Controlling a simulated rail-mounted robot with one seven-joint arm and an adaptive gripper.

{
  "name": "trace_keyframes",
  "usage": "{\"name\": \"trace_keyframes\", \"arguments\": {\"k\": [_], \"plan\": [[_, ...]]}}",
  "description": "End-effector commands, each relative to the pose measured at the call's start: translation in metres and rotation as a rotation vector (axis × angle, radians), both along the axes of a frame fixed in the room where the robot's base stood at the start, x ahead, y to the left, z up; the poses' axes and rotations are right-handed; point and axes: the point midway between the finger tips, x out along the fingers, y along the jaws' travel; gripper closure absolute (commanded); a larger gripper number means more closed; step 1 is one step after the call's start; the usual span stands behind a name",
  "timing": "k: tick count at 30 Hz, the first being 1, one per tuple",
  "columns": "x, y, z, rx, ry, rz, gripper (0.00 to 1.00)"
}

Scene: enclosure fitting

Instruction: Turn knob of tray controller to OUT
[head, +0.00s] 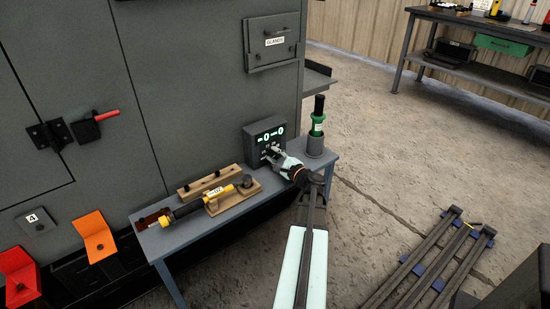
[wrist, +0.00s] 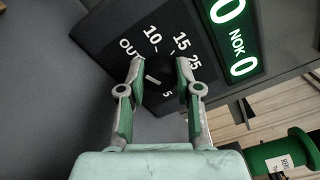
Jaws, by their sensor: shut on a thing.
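The tray controller (head: 264,140) is a dark box with green lit digits, at the back of the small grey bench. In the wrist view its dark face (wrist: 105,35) carries the marks OUT, 10, 15, 25 and 5 around a dark knob (wrist: 158,72). My gripper (head: 275,155) is at the front of this face. In the wrist view my gripper (wrist: 159,72) has its two fingers either side of the knob, shut on it. A short white line shows between the fingers; I cannot tell for sure which mark it points to. The knob's edges are partly hidden by the fingertips.
A green and black tool (head: 318,118) stands in a grey holder right of the controller. A yellow and black tool (head: 200,203) lies on wooden supports to the left. The bench (head: 185,236) stands against a grey cabinet (head: 190,90).

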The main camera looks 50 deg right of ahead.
Motion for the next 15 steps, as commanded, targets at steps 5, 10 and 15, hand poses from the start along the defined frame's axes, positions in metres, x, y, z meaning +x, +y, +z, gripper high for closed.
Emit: {"name": "trace_keyframes", "arguments": {"k": [5, 10, 15], "plan": [[0.0008, -0.0006, 0.0004, -0.002, 0.001, 0.0, 1.0], [0.0007, -0.0006, 0.0002, -0.001, 0.0, 0.0, 0.41], [0.0003, -0.0004, 0.0002, 0.0, 0.0, 0.0, 0.41]]}}
